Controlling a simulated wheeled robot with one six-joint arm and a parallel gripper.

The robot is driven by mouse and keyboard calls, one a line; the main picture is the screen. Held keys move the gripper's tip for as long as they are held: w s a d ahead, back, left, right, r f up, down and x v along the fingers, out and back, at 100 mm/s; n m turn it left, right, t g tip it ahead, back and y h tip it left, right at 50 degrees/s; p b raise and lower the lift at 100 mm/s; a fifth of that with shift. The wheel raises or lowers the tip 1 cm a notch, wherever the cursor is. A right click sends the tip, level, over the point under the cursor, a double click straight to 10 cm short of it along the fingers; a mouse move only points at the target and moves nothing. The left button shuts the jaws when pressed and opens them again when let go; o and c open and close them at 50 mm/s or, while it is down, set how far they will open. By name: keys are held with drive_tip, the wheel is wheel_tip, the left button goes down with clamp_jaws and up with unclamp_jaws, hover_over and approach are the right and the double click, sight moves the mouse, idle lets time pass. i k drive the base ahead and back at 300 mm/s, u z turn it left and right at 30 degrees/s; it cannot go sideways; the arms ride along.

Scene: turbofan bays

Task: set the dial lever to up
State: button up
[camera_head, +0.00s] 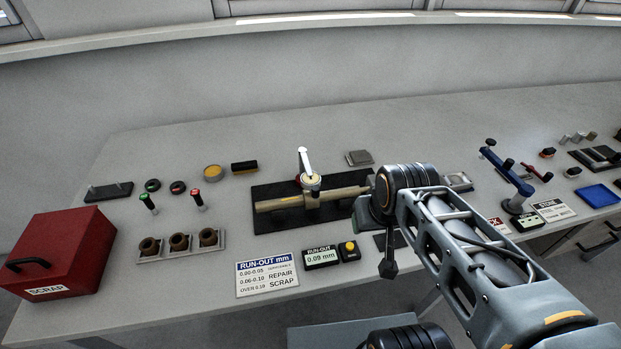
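The dial fixture stands on a black base plate (270,215) in the middle of the bench. A pale lever (304,160) rises from the round dial (310,181) and points toward the back of the bench, leaning slightly left in the picture. A tan shaft (335,195) lies across the plate under the dial. My arm comes in from the lower right. A dark end piece, apparently my gripper (388,268), hangs to the right of and nearer than the fixture, apart from the lever. Its fingers cannot be made out, and nothing held shows.
A run-out sign (267,279) and a display reading 0.09 mm (321,257) stand in front of the fixture. A red scrap box (62,250) is at the left. A blue clamp-like tool (507,172) and a blue tray (599,196) are at the right.

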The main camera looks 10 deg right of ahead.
sight(310, 180)
drive_tip(key=z, duration=0.1)
drive_tip(key=k, duration=1.05)
drive_tip(key=u, duration=1.15)
drive_tip(key=i, duration=1.15)
drive_tip(key=z, duration=0.55)
